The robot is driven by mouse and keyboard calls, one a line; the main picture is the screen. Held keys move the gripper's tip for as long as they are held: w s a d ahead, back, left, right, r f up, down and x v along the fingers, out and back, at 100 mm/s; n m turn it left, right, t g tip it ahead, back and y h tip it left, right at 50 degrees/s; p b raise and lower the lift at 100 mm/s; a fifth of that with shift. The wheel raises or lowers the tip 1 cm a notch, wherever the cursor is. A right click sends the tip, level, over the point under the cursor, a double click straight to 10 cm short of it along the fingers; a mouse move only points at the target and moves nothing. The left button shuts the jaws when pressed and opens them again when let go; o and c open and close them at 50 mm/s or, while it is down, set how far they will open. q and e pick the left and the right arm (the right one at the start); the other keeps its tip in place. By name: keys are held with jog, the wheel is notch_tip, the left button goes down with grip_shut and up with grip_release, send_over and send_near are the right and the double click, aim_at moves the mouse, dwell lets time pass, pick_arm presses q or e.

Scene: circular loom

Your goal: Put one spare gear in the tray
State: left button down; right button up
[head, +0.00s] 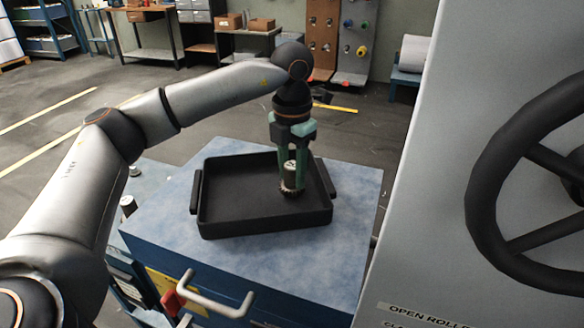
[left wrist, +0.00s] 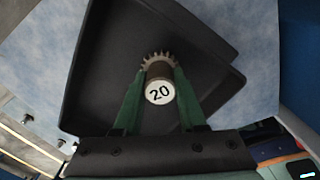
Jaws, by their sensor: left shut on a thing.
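A spare gear (head: 290,180) has a toothed rim at its lower end and a round hub. The rest of the tray is empty. My right gripper is not in view.
The tray stands on a blue cabinet top (head: 160,222). Two small gear-like parts, one of them here (head: 128,205), stand on a surface to its left. A grey machine panel (head: 420,230) with a black handwheel (head: 487,180) rises close on the right.

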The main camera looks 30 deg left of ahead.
aim_at(292, 165)
pick_arm(q)
jog(key=shift+f, duration=0.35)
jog(key=shift+c, duration=2)
grip_release()
notch_tip(292, 165, up, 13)
jog(key=p, duration=0.1)
jog(key=shift+f, duration=0.2)
